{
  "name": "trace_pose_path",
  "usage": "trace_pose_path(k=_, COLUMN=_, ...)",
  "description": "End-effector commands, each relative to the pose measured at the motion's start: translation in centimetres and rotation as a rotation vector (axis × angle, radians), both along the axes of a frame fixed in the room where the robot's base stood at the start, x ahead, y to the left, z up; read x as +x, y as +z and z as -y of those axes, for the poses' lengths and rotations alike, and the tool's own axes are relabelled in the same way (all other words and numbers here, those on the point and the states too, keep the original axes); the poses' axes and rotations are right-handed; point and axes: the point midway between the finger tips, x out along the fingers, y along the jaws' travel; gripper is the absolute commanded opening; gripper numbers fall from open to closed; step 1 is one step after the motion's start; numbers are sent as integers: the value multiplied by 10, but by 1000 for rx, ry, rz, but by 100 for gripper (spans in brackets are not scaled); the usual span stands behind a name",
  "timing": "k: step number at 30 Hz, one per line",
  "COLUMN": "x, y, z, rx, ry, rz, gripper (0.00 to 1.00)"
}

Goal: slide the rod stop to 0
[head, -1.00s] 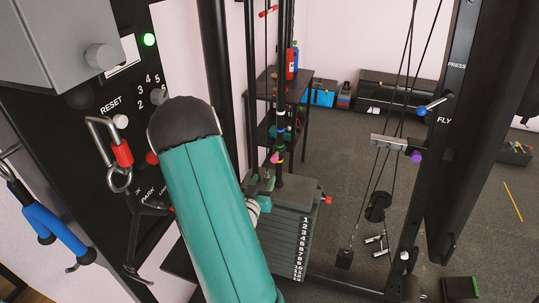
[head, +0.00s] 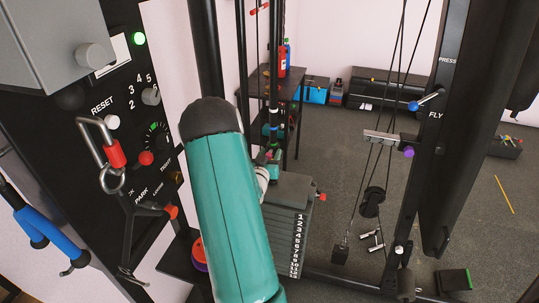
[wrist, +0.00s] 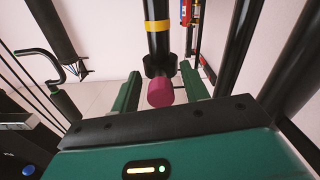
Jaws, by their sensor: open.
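A black rod (wrist: 157,42) with a yellow band comes down into the wrist view. On it is a black collar (wrist: 158,65) with a magenta knob (wrist: 160,93), which looks like the rod stop. My gripper (wrist: 160,78) is open, with one green finger on each side of the knob. I see a gap on both sides, and cannot tell if either finger touches. In the head view my gripper (head: 268,160) is small and partly hidden behind my teal arm, beside the upright rod. The rod's scale and the 0 mark are not readable.
A numbered weight stack (head: 288,225) stands just right of my arm. A black control panel (head: 125,125) with knobs and hooks is close on the left. The machine's black post (head: 455,130) and cables are on the right. Grey floor (head: 345,160) is open beyond.

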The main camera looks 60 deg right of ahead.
Motion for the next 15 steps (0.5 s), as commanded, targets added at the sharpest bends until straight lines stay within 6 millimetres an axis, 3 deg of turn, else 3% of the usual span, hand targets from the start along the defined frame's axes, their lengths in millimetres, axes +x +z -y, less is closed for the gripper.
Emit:
trace_pose_path(k=8, x=2, y=0, z=2, rx=0, ry=1, rz=0, gripper=45)
trace_pose_path(k=15, x=1, y=0, z=2, rx=0, ry=0, rz=0, gripper=0)
